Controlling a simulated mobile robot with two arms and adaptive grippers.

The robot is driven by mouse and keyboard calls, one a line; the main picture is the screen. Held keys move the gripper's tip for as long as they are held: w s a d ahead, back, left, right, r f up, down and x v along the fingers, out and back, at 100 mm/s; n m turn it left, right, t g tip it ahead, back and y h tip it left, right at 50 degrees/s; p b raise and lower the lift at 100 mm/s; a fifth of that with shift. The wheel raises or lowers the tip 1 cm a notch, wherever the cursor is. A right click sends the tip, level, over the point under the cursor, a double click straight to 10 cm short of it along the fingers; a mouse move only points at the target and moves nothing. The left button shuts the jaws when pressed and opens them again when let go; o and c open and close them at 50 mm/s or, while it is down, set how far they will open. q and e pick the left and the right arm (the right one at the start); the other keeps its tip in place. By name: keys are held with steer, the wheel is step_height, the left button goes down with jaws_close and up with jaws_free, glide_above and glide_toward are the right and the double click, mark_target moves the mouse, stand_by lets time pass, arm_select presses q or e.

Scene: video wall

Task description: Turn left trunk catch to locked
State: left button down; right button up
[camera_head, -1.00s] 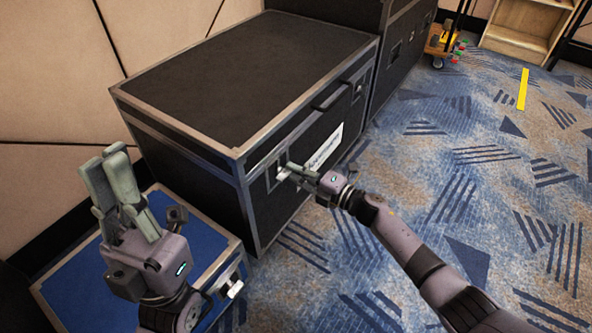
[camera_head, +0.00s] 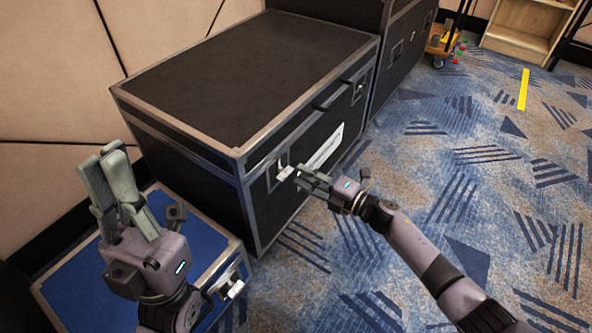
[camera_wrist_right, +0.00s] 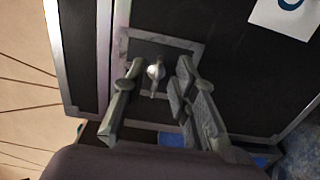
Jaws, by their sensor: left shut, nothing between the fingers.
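The large black trunk (camera_head: 245,80) has metal edges. Its left catch (camera_head: 284,173) is a small silver knob in a recessed plate on the front face. In the right wrist view the catch (camera_wrist_right: 155,72) lies in line with the gap between my fingers, its narrow tab hanging downward. My right gripper (camera_head: 302,176) is just right of the catch, apart from it, and its fingers stand open and empty in the right wrist view (camera_wrist_right: 158,80). My left gripper (camera_head: 112,160) is shut and empty, fingers upward, above the blue case.
A blue case (camera_head: 75,295) with metal edges stands at the lower left beside the trunk. Another dark trunk (camera_head: 405,50) stands behind to the right. The carpet (camera_head: 450,180) at the right is clear. A wooden shelf (camera_head: 518,35) is far off.

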steer(key=v, duration=0.8)
steer(key=shift+d, duration=0.1)
